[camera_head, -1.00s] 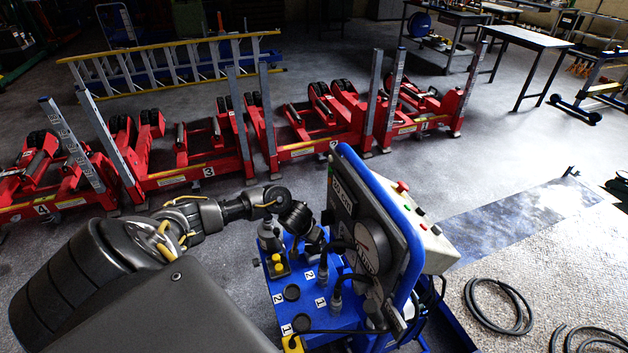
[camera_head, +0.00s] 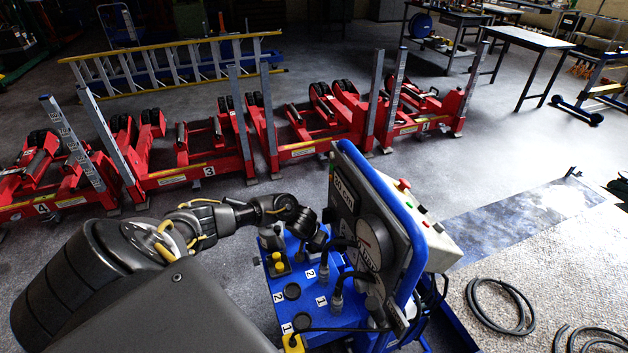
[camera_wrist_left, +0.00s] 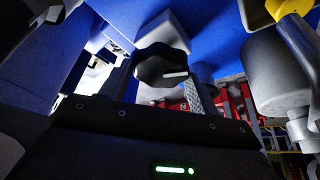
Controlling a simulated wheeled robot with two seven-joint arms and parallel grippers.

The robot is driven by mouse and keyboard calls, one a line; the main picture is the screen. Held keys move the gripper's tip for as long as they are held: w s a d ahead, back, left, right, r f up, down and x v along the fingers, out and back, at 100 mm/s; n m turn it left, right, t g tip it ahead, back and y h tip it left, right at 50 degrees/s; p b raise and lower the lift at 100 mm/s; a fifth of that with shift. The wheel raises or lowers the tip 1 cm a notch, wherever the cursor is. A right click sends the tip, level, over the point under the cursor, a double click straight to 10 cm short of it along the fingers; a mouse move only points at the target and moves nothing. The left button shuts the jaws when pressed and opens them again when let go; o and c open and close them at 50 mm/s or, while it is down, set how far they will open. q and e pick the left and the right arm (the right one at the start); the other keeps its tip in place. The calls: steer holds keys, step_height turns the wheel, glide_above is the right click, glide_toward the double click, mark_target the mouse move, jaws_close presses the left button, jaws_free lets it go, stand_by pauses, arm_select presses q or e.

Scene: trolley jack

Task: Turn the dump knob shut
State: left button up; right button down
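The dump knob (camera_wrist_left: 162,65) is a black lobed knob with a white mark. In the left wrist view it sits just beyond the dark front edge of my gripper body, against the blue unit. My left gripper (camera_head: 317,240) is at the blue power unit (camera_head: 318,318), close to the panel's left side, in the head view. The knob cannot be made out in the head view. My right gripper is not in view.
The panel carries a round gauge (camera_head: 374,243) and a grey control box (camera_head: 428,236) with a red button. Black hoses rise from the unit's top, near a yellow-topped part (camera_head: 277,260). Red lifting jacks (camera_head: 190,170) stand behind. Coiled hose (camera_head: 500,305) lies at right.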

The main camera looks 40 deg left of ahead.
arm_select(q)
steer(key=shift+c, duration=0.9)
steer(key=shift+m, duration=0.3)
steer(key=m+h, duration=0.1)
steer(key=m, duration=0.1)
steer(key=shift+a+m, duration=0.1)
steer(key=shift+m, duration=0.3)
steer(key=m+h, duration=0.1)
steer(key=m, duration=0.1)
steer(key=m+h+b, duration=0.1)
steer(key=m, duration=0.2)
steer(key=shift+a+g, duration=0.1)
steer(key=shift+g, duration=0.2)
steer(key=shift+m, duration=0.4)
steer(key=o, duration=1)
steer(key=shift+c, duration=0.2)
